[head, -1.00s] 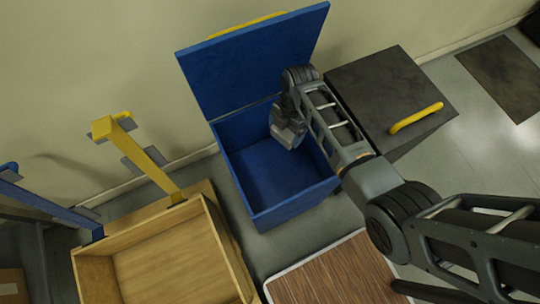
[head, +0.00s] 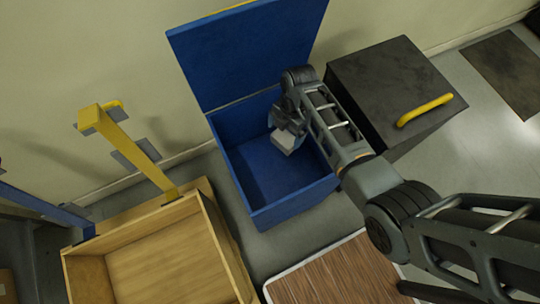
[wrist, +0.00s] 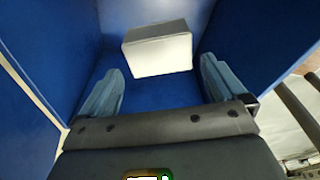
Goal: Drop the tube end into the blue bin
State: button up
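The blue bin (head: 262,213) stands open in the head view, its lid raised against the wall. My gripper (head: 285,132) is inside the bin's opening, pointing down. In the wrist view my gripper (wrist: 158,85) is open, with its two blue-grey fingers wide apart. A pale grey-white block-like piece, which looks to be the tube end (wrist: 158,48), shows beyond the fingertips and touches neither finger. It also shows as a pale block just below the gripper in the head view (head: 285,142). I cannot tell whether it rests on the bin floor.
A dark box (head: 375,75) with a yellow handle stands right of the bin. An open wooden crate (head: 228,245) is at the left, with a yellow post (head: 135,155) behind it. A brown slatted board (head: 335,275) lies in front. The wall is behind the bin.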

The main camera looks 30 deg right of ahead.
notch_tip(320, 180, up, 8)
jog(key=d, duration=0.1)
jog(key=shift+w+f, duration=0.15)
jog(key=shift+w, duration=0.05)
dwell(0.4)
dwell(0.3)
